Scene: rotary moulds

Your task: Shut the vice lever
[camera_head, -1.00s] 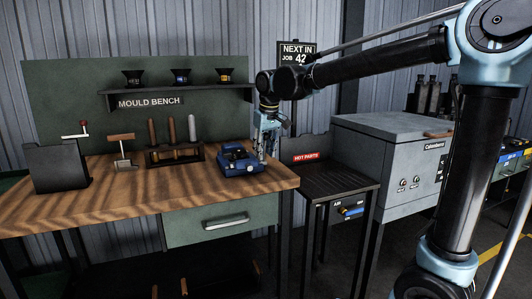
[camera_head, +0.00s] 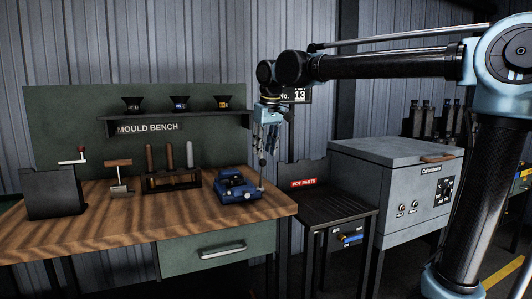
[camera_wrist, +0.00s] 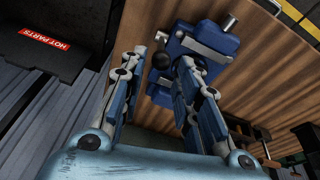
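The blue vice (camera_head: 236,190) sits on the right end of the wooden bench. A thin upright lever with a dark ball knob (camera_head: 262,163) stands at its right side. My gripper (camera_head: 267,137) is above the knob, pointing down, apparently clear of the vice body. In the wrist view the vice (camera_wrist: 210,48) is beyond the fingertips, and the black knob (camera_wrist: 162,61) shows between the two spread fingers (camera_wrist: 160,62). The gripper is open and holds nothing. I cannot tell whether a finger touches the knob.
The mould bench (camera_head: 110,225) carries a rack of handled tools (camera_head: 172,180), a small press (camera_head: 119,175) and a dark box (camera_head: 54,193) at left. A black hot-parts table (camera_head: 330,205) and a grey cabinet (camera_head: 385,165) stand at right. Front bench space is clear.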

